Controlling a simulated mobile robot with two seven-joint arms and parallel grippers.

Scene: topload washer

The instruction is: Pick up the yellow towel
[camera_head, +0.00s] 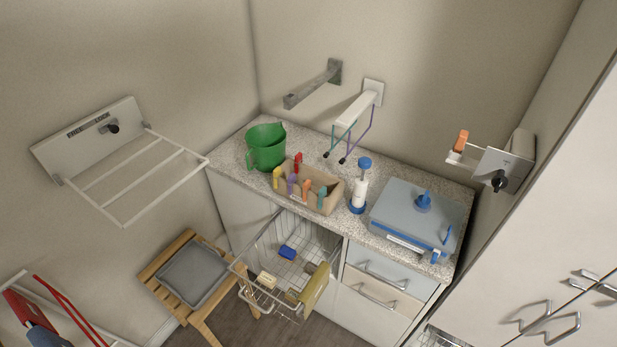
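A folded mustard-yellow cloth (314,290), which looks like the yellow towel, hangs over the front right rim of a pulled-out wire basket (262,240). The basket juts out from under the counter. Part of the cloth's far side is hidden. Neither of my grippers shows in the head view.
A wooden stool with a grey pad (193,274) stands left of the basket. The counter (351,232) holds a green jug (265,147), a tool box (325,200) and a blue-grey lidded case (411,213). A drying rack (150,185) juts from the left wall.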

